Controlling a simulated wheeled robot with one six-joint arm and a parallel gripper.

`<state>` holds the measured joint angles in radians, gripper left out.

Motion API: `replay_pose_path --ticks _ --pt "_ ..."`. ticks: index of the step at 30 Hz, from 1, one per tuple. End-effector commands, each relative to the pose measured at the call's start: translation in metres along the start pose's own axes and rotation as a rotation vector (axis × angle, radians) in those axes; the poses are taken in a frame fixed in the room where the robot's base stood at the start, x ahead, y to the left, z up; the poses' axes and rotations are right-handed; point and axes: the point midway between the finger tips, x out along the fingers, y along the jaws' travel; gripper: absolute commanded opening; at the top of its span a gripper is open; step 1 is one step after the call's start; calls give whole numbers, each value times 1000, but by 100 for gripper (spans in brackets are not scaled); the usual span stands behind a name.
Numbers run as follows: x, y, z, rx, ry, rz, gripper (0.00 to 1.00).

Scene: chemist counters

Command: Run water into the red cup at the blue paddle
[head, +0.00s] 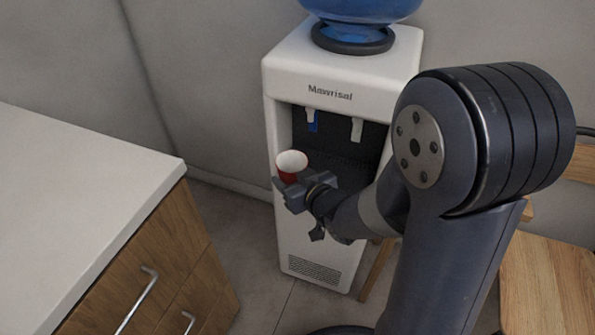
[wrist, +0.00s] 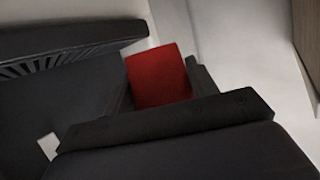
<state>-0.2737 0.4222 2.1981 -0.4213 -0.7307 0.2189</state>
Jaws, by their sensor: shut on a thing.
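The red cup (head: 290,166), with a white inside, is upright in my gripper (head: 288,184) in the head view. My gripper is shut on it. The cup is at the left front of the dispenser's recess, below and a little left of the blue paddle (head: 313,122). In the wrist view the red cup (wrist: 159,76) shows between the two fingers of my gripper (wrist: 162,85). The white water dispenser (head: 290,75) has a second, white paddle (head: 357,129) to the right of the blue one. The cup's inside is too small to tell whether it holds water.
A white counter (head: 80,190) with wooden drawers stands at the left, with a strip of floor (head: 240,240) between it and the dispenser. A blue water bottle (head: 360,10) sits on top of the dispenser. A wooden chair (head: 548,285) is at the right, behind my arm.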

Motion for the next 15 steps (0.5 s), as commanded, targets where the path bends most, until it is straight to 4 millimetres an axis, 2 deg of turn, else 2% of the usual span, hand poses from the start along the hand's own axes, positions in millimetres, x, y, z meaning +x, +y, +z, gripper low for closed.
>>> replay_pose_path --ticks 7,15 --pt "-15 -22 7 -2 1 -2 34" --pt "-19 -26 7 -1 1 0 34"
